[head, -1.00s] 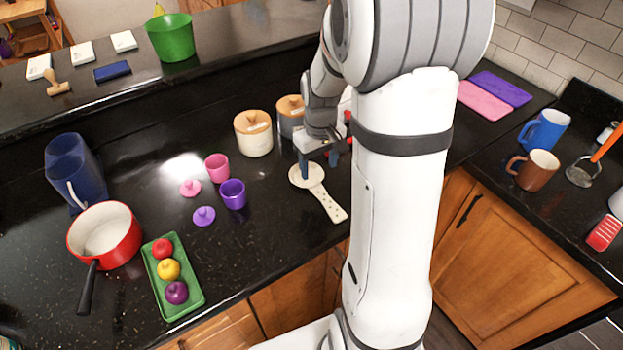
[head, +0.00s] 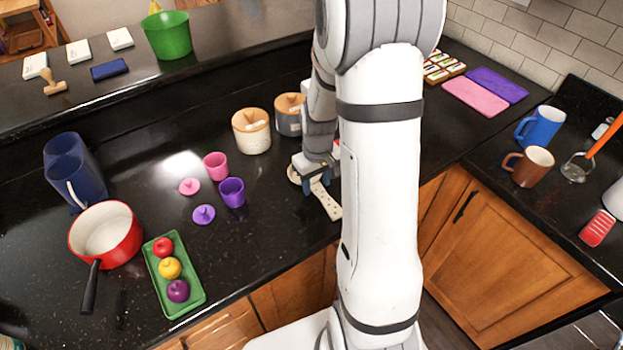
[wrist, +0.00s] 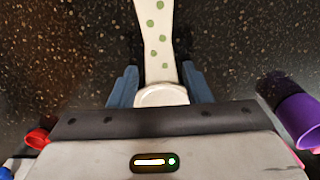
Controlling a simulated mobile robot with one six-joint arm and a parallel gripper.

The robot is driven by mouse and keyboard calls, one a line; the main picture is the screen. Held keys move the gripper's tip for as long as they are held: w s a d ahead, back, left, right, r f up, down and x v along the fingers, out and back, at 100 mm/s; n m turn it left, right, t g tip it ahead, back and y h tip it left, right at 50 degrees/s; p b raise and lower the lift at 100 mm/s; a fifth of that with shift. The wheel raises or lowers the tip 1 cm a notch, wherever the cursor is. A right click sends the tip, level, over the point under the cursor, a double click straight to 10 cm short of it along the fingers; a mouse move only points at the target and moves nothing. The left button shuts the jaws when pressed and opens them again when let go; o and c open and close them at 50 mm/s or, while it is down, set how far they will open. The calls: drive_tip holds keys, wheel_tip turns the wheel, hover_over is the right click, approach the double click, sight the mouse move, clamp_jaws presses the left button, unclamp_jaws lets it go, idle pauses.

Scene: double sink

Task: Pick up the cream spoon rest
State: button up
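The cream spoon rest (head: 329,204) lies on the dark counter. Its spotted handle points toward the counter's front edge, and its round end is partly hidden by my gripper. In the wrist view, the spoon rest (wrist: 158,30) runs up the middle with green spots on its handle. My gripper (head: 308,188) is low over it, pointing down. In the wrist view, the blue fingers of my gripper (wrist: 160,88) are apart, one on each side of the spoon rest, near where the handle meets the round end. They do not appear closed on it.
A purple cup (head: 232,192), a pink cup (head: 215,165) and their lids are left of my gripper. Two wooden-lidded canisters (head: 252,138) stand behind. A red pot (head: 103,236) and a green tray (head: 172,290) of fruit are further left. The counter's front edge is close.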

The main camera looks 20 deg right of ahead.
drive_tip(key=c, duration=0.7)
drive_tip(key=shift+r, duration=0.1)
drive_tip(key=shift+c, duration=0.2)
